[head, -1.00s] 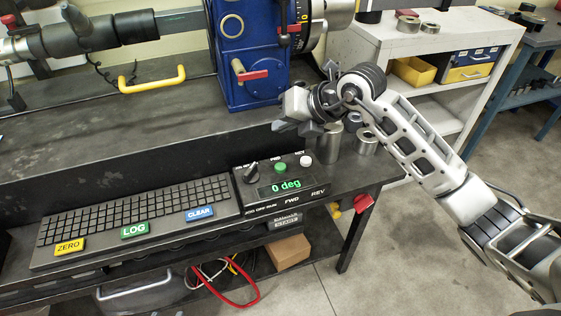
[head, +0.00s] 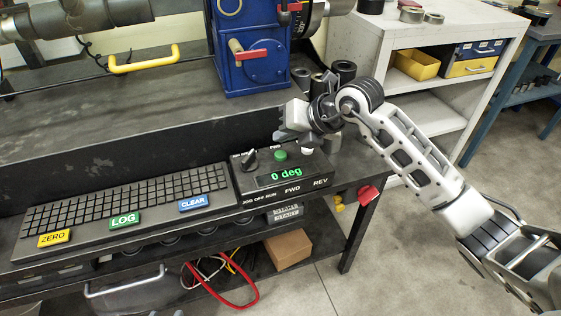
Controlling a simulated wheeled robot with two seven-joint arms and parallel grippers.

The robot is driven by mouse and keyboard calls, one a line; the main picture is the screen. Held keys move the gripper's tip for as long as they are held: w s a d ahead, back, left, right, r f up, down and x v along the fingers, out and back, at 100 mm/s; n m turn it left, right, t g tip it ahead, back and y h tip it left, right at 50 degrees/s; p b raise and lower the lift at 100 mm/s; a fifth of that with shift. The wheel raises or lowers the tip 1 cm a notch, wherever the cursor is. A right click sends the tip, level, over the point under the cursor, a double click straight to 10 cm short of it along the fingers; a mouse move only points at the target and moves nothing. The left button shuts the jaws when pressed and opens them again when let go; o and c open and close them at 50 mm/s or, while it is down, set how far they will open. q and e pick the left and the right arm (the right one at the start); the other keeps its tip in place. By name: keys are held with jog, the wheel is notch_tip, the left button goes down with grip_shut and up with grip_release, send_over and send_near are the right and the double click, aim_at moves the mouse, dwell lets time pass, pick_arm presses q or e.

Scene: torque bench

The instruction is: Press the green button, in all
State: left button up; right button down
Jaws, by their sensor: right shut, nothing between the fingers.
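The round green button (head: 280,154) is on top of the black control box (head: 253,187), between a black selector knob (head: 250,160) and a white button (head: 307,151). The box's display (head: 279,174) reads "0 deg" in green. My right gripper (head: 284,133) is shut and empty. It shows just above and behind the green button in the picture, apart from it. The button's top is in plain sight. A green LOG key (head: 124,220) is on the keyboard (head: 128,207) to the left. My left gripper is not in view.
Metal cylinders (head: 344,71) stand behind my right gripper. ZERO (head: 54,238) and CLEAR (head: 193,203) keys flank LOG. A red knob (head: 367,194) is at the bench's right end.

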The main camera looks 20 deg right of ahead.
aim_at(280, 156)
jog(key=shift+f+b, duration=0.35)
jog(key=shift+f, duration=0.55)
pick_arm(q)
jog(key=shift+w+d, duration=0.15)
jog(key=shift+d, duration=0.1)
jog(key=shift+r, duration=0.15)
jog(key=shift+a+f, duration=0.1)
jog(key=shift+f, duration=0.15)
jog(key=shift+r, duration=0.2)
dwell(0.3)
jog(key=shift+f, duration=0.1)
pick_arm(e)
jog(key=shift+f, duration=0.15)
pick_arm(q)
jog(key=shift+f, duration=0.25)
pick_arm(e)
jog(key=shift+f, duration=0.3)
